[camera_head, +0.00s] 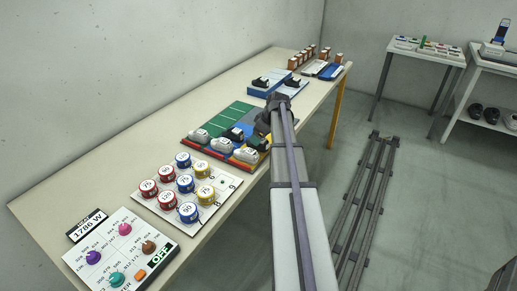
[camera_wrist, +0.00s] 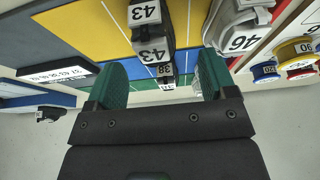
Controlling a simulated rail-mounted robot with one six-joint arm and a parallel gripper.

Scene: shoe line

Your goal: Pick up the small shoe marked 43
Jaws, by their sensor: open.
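No contact with the shoe is visible. In the head view my gripper (camera_head: 272,108) is over the right end of the coloured shoe board (camera_head: 237,112); I cannot make out the 43 shoe there.
A grey-white shoe marked 46 (camera_wrist: 238,28) stands close by the right finger. A shoe marked 38 (camera_wrist: 165,69) lies beyond the 43 shoe, between the fingers. A board with round numbered pieces (camera_head: 187,190) and a knob panel (camera_head: 120,255) are on the table's near end.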

